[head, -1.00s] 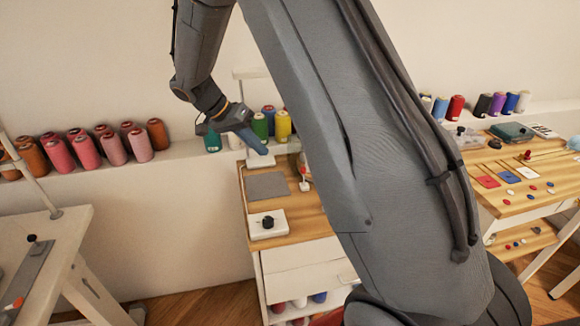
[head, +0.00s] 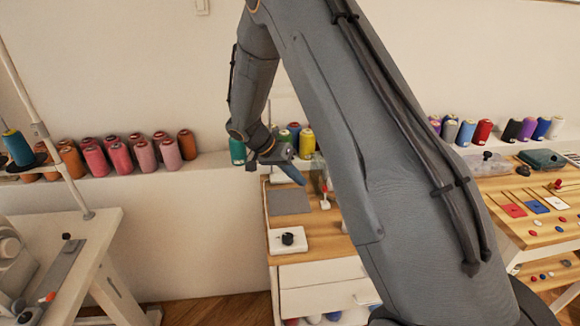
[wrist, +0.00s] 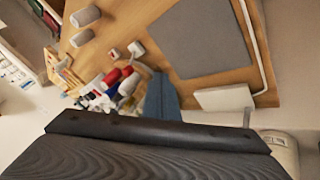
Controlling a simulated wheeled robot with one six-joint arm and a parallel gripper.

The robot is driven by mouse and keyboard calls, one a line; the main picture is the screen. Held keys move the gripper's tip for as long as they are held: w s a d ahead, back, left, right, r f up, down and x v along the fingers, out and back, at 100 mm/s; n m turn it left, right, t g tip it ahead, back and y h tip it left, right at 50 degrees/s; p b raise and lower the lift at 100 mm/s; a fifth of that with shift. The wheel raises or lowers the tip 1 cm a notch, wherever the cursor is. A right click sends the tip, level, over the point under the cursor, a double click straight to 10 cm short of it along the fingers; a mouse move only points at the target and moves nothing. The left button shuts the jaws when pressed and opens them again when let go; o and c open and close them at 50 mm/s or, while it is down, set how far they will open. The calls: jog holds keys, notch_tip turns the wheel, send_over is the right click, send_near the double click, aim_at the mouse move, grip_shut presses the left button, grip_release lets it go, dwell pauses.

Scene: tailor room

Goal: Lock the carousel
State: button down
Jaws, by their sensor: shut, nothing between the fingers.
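My gripper (head: 302,181) is shut and empty, its blue fingers pointing down and right above the back of the middle wooden table (head: 324,235). The blue fingers (wrist: 161,98) also show in the wrist view. I cannot tell for sure which thing is the carousel. Several blurred spools and coloured pieces (wrist: 118,84) cluster beyond the fingers in the wrist view. A small white piece with a red part (head: 325,202) stands right of the gripper in the head view. A white block with a black knob (head: 288,239) sits at the table's front. My arm hides the table's right part.
A grey mat (head: 289,201) lies on the middle table. A shelf (head: 190,172) with several spools runs along the wall. At left, a white table (head: 95,232) carries a pole and a red-tipped lever (head: 48,297). Another wooden table (head: 535,232) is at right.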

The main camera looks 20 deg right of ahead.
jog(key=shift+x, duration=0.95)
jog(key=shift+s+d+r+p, duration=0.25)
jog(key=shift+s+d+p, duration=0.15)
jog(key=shift+s+p, duration=0.1)
jog(key=shift+s+d+r+p, duration=0.25)
jog(key=shift+s+d+p, duration=0.15)
jog(key=shift+s+d, duration=0.1)
jog(key=shift+s+d+p, duration=0.3)
jog(key=shift+s+d, duration=0.1)
jog(key=shift+s+a+r+b, duration=0.1)
jog(key=shift+s+r+b, duration=0.05)
jog(key=shift+s+b, duration=0.35)
jog(key=shift+w, duration=0.1)
jog(key=shift+w+f+b, duration=0.4)
jog(key=shift+w+b, duration=0.3)
jog(key=shift+b, duration=0.1)
